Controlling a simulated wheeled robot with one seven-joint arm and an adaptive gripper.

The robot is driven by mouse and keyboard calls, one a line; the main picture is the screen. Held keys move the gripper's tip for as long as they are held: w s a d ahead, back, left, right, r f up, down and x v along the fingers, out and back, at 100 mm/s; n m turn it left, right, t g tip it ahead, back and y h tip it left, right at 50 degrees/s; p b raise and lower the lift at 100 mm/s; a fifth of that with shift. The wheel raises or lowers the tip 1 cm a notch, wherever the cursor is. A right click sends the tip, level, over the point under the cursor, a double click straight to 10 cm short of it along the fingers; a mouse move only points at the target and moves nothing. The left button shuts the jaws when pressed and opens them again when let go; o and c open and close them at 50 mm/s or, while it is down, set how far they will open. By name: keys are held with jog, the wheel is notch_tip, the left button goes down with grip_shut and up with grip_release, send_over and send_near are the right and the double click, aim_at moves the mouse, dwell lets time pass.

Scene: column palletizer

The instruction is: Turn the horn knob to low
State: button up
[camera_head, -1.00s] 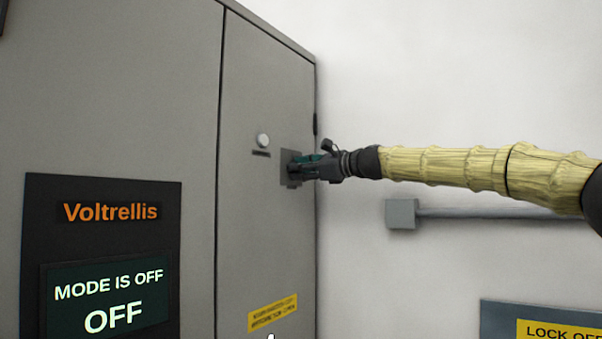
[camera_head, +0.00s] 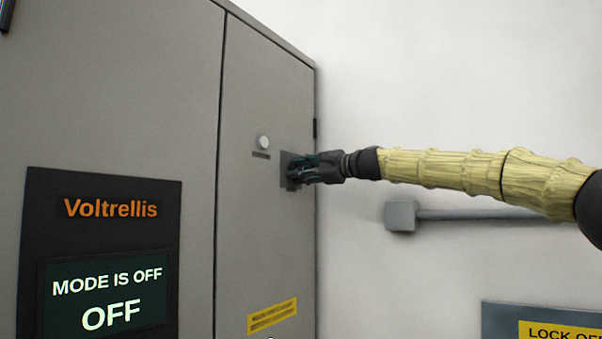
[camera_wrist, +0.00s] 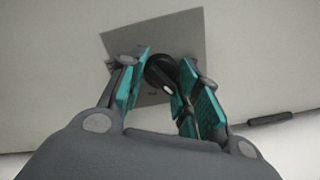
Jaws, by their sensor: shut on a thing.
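The knob (camera_wrist: 161,72) is dark and round with a pale mark. It sits on a grey square plate (camera_wrist: 183,35) on the cabinet door, and the wrist view shows it between my gripper's teal-padded fingers. My gripper (camera_head: 297,169) is at this plate near the door's right edge, with its fingers shut on the knob. In the wrist view my gripper (camera_wrist: 160,83) covers part of the plate. The gripper hides the knob in the head view, and no setting label can be read.
A white round button (camera_head: 263,142) is on the door, up and left of the plate. A display (camera_head: 108,295) reads "MODE IS OFF / OFF". A yellow label (camera_head: 272,316) is low on the door. A grey box with conduit (camera_head: 401,216) is on the wall at right.

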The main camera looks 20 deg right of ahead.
jog(key=o, duration=1)
jog(key=shift+s+d, duration=0.1)
jog(key=v, duration=1.2)
